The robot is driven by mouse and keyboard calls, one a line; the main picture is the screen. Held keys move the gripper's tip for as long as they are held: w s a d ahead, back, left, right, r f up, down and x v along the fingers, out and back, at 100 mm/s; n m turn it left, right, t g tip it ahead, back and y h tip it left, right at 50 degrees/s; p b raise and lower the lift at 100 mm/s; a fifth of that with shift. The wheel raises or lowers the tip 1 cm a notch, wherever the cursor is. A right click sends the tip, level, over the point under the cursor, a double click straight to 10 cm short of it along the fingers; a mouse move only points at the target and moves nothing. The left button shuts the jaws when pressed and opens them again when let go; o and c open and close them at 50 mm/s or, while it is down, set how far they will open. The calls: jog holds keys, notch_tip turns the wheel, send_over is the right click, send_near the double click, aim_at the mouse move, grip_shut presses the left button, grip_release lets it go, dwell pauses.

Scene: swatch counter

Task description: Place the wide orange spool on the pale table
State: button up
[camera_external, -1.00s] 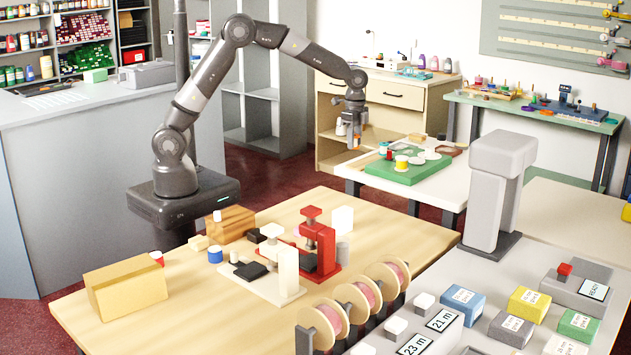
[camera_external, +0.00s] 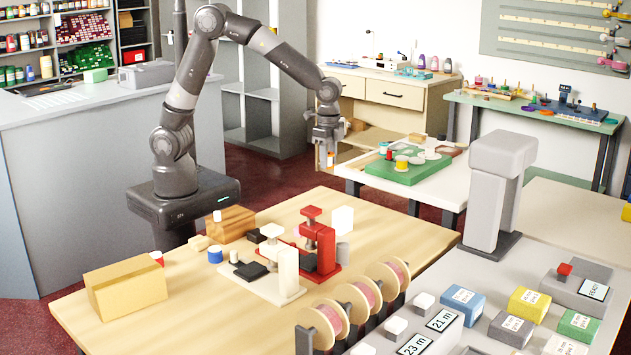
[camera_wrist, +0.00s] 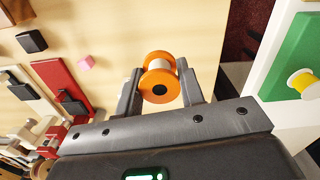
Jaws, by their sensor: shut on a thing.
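The wide orange spool (camera_wrist: 160,78) has orange flanges, a pale wound middle and a dark hub hole. My gripper (camera_wrist: 162,90) is shut on it, one finger on each side. In the external view my gripper (camera_external: 326,158) hangs in the air, with a small bit of orange (camera_external: 330,160) showing at its fingers. The pale wooden table (camera_external: 400,235) is in front of it; its bare top (camera_wrist: 135,25) shows behind the spool in the wrist view. The spool is apart from any surface as far as I can see.
A white table (camera_external: 450,190) with a green mat (camera_external: 385,172) and a yellow spool (camera_external: 402,162) stands behind. On the wooden table are a red press (camera_external: 320,245), a cream press (camera_external: 285,270) and a white block (camera_external: 342,220). Its right part is clear.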

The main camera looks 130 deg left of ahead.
jog(key=s+d+f, duration=0.2)
jog(key=d, duration=0.7)
jog(key=s+d+f, duration=0.1)
jog(key=d, duration=0.8)
jog(key=a+f, duration=0.2)
jog(key=a, duration=0.2)
jog(key=w+a+f, duration=0.1)
jog(key=a+f, duration=0.1)
jog(key=a, duration=0.2)
jog(key=a+f, duration=0.3)
jog(key=shift+w+a, duration=0.25)
jog(key=shift+a, duration=0.15)
jog(key=shift+a+f, duration=0.1)
jog(key=shift+f, duration=2)
jog(key=shift+f, duration=0.15)
jog(key=o, duration=1)
jog(key=shift+c, duration=0.2)
